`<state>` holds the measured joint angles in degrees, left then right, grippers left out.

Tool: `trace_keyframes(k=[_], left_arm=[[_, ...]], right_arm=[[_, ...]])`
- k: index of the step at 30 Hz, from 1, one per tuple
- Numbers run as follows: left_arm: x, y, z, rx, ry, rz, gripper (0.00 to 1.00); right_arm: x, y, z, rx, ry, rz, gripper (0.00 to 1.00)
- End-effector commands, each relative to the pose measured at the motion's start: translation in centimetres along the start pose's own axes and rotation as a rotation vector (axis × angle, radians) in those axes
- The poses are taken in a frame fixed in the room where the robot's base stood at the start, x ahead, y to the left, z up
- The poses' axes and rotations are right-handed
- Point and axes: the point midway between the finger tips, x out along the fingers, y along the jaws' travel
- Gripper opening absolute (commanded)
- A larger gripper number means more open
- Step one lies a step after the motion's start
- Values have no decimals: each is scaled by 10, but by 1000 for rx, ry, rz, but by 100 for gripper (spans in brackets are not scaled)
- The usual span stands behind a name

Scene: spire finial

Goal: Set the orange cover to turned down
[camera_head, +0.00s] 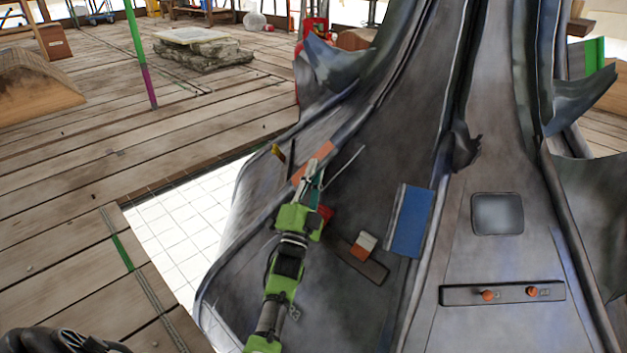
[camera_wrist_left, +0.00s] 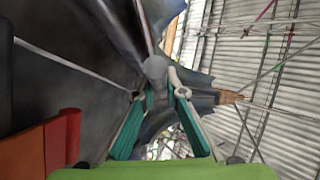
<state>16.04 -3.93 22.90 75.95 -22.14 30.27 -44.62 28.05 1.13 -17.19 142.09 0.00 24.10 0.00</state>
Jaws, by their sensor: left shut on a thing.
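My left gripper (camera_head: 312,178) reaches up over the grey metal slope. An orange plate (camera_head: 313,162), perhaps the orange cover, lies at its fingertips, partly hidden by them. In the left wrist view the teal-padded fingers (camera_wrist_left: 160,94) close around a grey round-headed piece (camera_wrist_left: 155,68). A thin grey rod (camera_head: 348,162) runs to the fingers from the right. A red piece (camera_head: 325,213) sits beside the gripper and also shows in the wrist view (camera_wrist_left: 66,138). An orange and white block (camera_head: 363,245) stands on a dark strip. I cannot tell for sure which orange piece is the cover.
A blue panel (camera_head: 410,222) is on the slope to the right. A dark plate with two orange knobs (camera_head: 502,293) is at the lower right. Upright ridges and curled metal leaves (camera_head: 335,65) flank the slope. Plank flooring (camera_head: 110,150) lies to the left.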

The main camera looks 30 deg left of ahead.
Motion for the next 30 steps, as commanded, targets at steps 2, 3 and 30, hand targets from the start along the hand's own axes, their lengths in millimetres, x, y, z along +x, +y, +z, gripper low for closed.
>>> trace_keyframes(k=[2, 3, 30], left_arm=[[-2, 4, 0, 8, 1, -4, 0], [-1, 4, 0, 11, 1, -7, 0], [-2, 2, 0, 16, 0, -13, 29]], right_arm=[[0, -1, -4, -1, 11, -4, 40], [1, -2, -4, -2, 13, -5, 40], [3, -2, -6, -3, 18, -7, 40]])
